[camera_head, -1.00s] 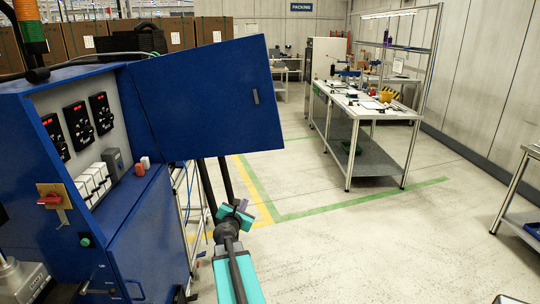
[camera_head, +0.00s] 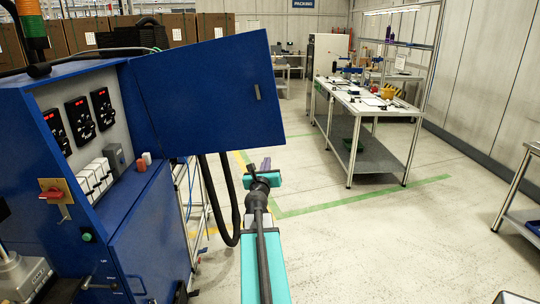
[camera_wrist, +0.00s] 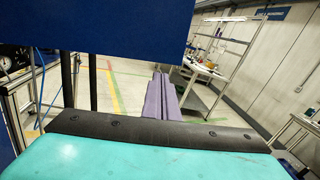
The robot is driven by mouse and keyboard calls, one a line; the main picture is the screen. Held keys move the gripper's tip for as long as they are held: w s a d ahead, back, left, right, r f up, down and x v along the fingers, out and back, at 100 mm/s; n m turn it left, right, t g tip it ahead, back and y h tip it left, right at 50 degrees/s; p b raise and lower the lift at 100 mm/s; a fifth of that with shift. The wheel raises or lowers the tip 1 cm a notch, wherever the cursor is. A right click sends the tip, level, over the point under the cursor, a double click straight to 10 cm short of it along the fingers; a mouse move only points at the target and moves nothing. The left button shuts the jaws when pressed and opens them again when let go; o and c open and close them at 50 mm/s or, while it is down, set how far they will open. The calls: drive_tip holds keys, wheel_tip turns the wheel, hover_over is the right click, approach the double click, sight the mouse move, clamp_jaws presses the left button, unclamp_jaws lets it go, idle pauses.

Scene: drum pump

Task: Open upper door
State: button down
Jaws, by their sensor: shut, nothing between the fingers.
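The blue upper door (camera_head: 208,97) of the blue cabinet stands swung wide open to the right in the head view. A small grey handle (camera_head: 257,92) is near its right edge. Behind the opening are black gauges with red displays and white switches. My gripper (camera_head: 266,163) is just below the door's lower right edge, apart from it as far as I can tell. In the wrist view, my gripper's purple fingers (camera_wrist: 161,95) are together with nothing between them. The door's blue panel (camera_wrist: 110,25) fills the top left there.
The closed lower door (camera_head: 150,240) is under the opening. A red rotary switch (camera_head: 51,195) is on the cabinet's left. Black hoses (camera_head: 222,200) hang behind the door. A workbench (camera_head: 365,110) stands back right; the floor between is clear.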

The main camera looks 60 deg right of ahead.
sight(272, 144)
drive_tip(key=shift+p+x, duration=0.9)
drive_tip(key=shift+x, duration=6)
drive_tip(key=shift+f, duration=0.1)
drive_tip(key=shift+w, duration=0.15)
